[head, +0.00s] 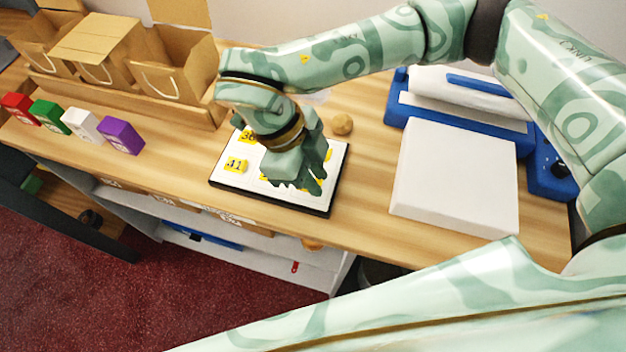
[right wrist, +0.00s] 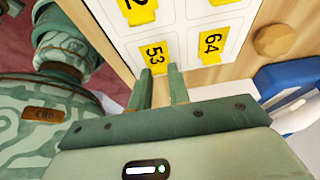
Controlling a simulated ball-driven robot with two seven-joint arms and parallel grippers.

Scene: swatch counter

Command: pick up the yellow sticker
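Several yellow stickers with black numbers sit on a white sheet with a dark-edged base (head: 225,177) on the counter. One reads 41 (head: 236,165). In the right wrist view, the sticker reading 53 (right wrist: 153,54) lies right at my fingertips, and the one reading 64 (right wrist: 211,44) is to its right. My right gripper (head: 313,191) points down over the sheet and hides part of it. In the right wrist view its two fingers (right wrist: 160,70) stand a little apart, with a clear gap between them. I cannot tell whether they touch the 53 sticker. My left gripper is not in view.
A brown ball (head: 342,124) stands behind the sheet. A white block (head: 455,180) and a blue device (head: 460,125) are at right. Red, green, white and purple (head: 121,136) boxes line the left, before cardboard holders (head: 130,95). Counter left of the sheet is free.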

